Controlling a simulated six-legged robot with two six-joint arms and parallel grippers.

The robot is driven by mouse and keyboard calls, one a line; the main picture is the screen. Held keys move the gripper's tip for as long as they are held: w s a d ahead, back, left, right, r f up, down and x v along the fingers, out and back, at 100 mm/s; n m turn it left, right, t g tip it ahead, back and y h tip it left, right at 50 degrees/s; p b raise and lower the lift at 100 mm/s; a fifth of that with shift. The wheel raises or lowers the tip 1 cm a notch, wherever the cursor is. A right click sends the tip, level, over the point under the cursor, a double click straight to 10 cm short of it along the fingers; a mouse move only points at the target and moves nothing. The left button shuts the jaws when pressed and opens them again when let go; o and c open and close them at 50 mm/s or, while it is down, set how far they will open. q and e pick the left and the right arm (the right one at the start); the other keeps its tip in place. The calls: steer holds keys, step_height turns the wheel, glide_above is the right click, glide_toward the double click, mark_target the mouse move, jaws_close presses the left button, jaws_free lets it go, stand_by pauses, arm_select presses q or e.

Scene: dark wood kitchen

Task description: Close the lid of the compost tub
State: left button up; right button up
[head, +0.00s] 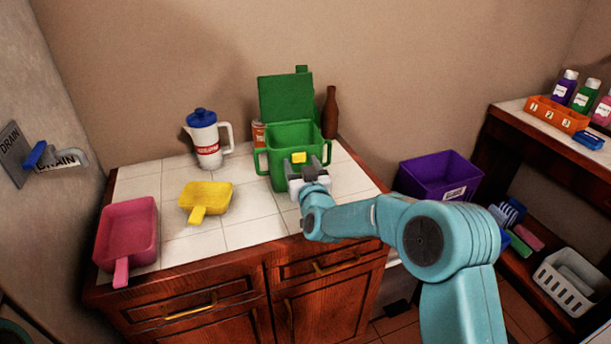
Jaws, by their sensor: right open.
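The green compost tub (277,172) stands on the white tiled counter near its back edge. Its green lid (286,99) is hinged at the back and stands up, so the tub is open. A yellow latch piece (299,158) shows at the tub's front. My right gripper (307,172) is in front of the tub, close to the yellow piece. Its jaws are open, with nothing seen between them. I cannot tell whether it touches the tub. It hides the lower right part of the tub's front. My left gripper is not in view.
A white jug with a blue lid (207,140) stands left of the tub, and a brown bottle (330,112) stands behind it at right. A yellow scoop (206,197) and a pink scoop (127,237) lie at left. A purple bin (437,175) is right of the counter.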

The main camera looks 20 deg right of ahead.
steer(key=s+a+b, duration=0.1)
steer(key=s+b, duration=0.2)
steer(key=s, duration=1.3)
steer(key=shift+a, duration=0.2)
